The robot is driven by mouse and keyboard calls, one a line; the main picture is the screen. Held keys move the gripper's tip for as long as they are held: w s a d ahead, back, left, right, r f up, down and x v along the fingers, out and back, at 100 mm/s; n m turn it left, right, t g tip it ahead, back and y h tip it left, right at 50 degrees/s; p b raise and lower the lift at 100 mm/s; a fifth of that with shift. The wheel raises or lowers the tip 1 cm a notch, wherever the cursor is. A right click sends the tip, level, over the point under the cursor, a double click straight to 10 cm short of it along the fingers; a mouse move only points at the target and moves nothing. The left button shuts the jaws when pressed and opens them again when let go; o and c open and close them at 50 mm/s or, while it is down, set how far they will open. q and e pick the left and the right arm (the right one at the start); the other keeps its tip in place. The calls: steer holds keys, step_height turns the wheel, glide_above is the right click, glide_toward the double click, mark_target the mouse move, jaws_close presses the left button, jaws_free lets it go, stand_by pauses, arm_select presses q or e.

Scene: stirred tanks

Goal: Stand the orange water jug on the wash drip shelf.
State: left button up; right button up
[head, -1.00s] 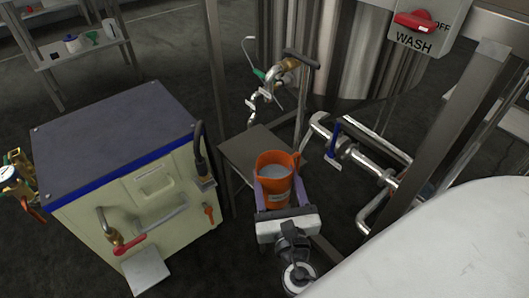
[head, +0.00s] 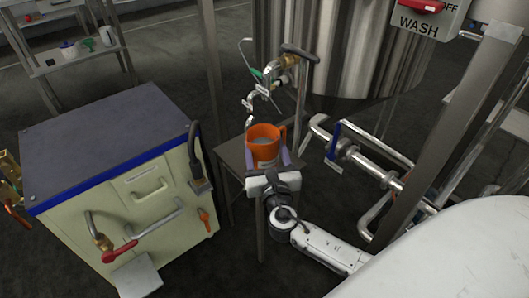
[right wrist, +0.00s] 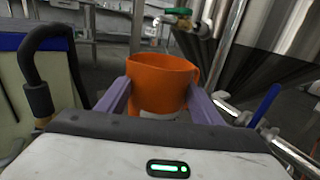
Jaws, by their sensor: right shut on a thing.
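In the right wrist view the jug (right wrist: 158,88) stands between the two fingers (right wrist: 160,100). A small grey shelf (head: 232,155), which looks like the wash drip shelf, lies under and around the jug below the taps. I cannot tell whether the jug's base touches it. My left gripper is not in view.
A cream cabinet (head: 130,205) with a dark top stands left. Taps (head: 262,92) hang just behind the jug, before a steel tank (head: 345,50). A blue-handled valve and pipes (head: 360,158) are close on the right. The WASH switch box (head: 424,18) is upper right.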

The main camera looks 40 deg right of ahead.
stand_by(0.3)
steer(key=o, duration=1.7)
steer(key=shift+f, duration=0.15)
steer(key=shift+c, duration=0.2)
steer(key=p+v, duration=0.2)
steer(key=v, duration=1)
